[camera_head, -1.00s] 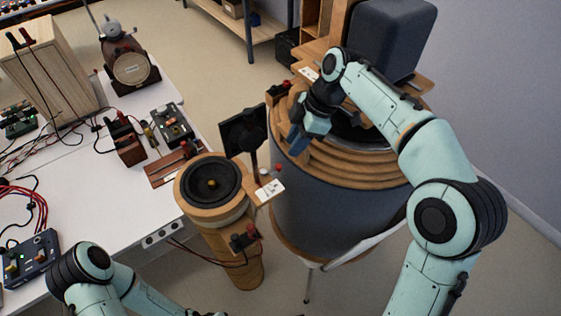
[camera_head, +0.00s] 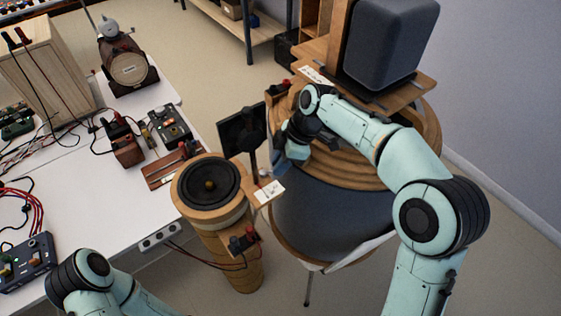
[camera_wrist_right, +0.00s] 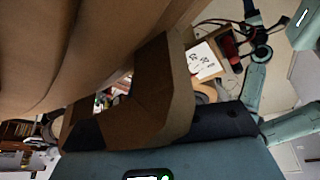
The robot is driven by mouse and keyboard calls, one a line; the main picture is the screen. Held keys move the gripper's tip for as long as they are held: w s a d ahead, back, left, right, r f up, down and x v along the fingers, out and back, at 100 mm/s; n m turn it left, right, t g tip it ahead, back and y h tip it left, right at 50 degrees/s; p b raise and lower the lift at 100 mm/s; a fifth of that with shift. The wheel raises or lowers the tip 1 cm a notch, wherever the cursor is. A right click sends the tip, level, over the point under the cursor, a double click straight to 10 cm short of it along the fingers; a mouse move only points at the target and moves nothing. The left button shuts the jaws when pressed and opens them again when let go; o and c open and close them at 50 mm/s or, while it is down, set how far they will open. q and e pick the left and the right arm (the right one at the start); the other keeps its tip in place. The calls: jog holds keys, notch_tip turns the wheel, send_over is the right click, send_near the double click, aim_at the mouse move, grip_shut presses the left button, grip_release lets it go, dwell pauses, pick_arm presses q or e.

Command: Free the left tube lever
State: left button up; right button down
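The left tube (camera_head: 232,257) is a tan upright cylinder with a black round speaker cone (camera_head: 208,184) on top. A black square panel (camera_head: 241,131) on a post stands behind it, and a small bracket with a white label card (camera_head: 268,192) juts from its right side. I cannot clearly make out a lever there. My right gripper (camera_head: 286,150) is between this tube and the large drum, by the drum's wooden rings. In the right wrist view, a brown curved piece (camera_wrist_right: 150,100) fills the middle close up; the fingers' gap is unclear. My left gripper is out of view.
The large dark drum (camera_head: 320,220) with wooden rings (camera_head: 350,170) stands on the right, with a grey box (camera_head: 385,45) on a wooden board above it. The white table (camera_head: 75,190) on the left holds devices and cables. Floor shows behind the tubes.

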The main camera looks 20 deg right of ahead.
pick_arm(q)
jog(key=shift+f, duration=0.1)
pick_arm(e)
jog(key=m+b, duration=0.1)
jog(key=m, duration=0.1)
jog(key=s+m+t+b, duration=0.1)
jog(key=m, duration=0.1)
jog(key=s+a+m+t+h+b, duration=0.1)
jog(key=shift+s+m, duration=0.15)
jog(key=shift+m, duration=0.25)
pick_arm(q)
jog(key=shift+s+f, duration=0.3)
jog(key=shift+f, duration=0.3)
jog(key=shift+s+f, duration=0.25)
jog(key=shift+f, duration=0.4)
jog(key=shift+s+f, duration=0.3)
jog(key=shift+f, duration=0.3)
pick_arm(e)
jog(key=shift+s+a+m+t+h, duration=0.15)
jog(key=shift+m+h, duration=0.05)
jog(key=shift+m, duration=0.35)
jog(key=shift+s+a+m+t+h, duration=0.1)
jog(key=shift+s+m+t+h, duration=0.1)
jog(key=shift+m, duration=0.35)
jog(key=c, duration=1.3)
grip_release()
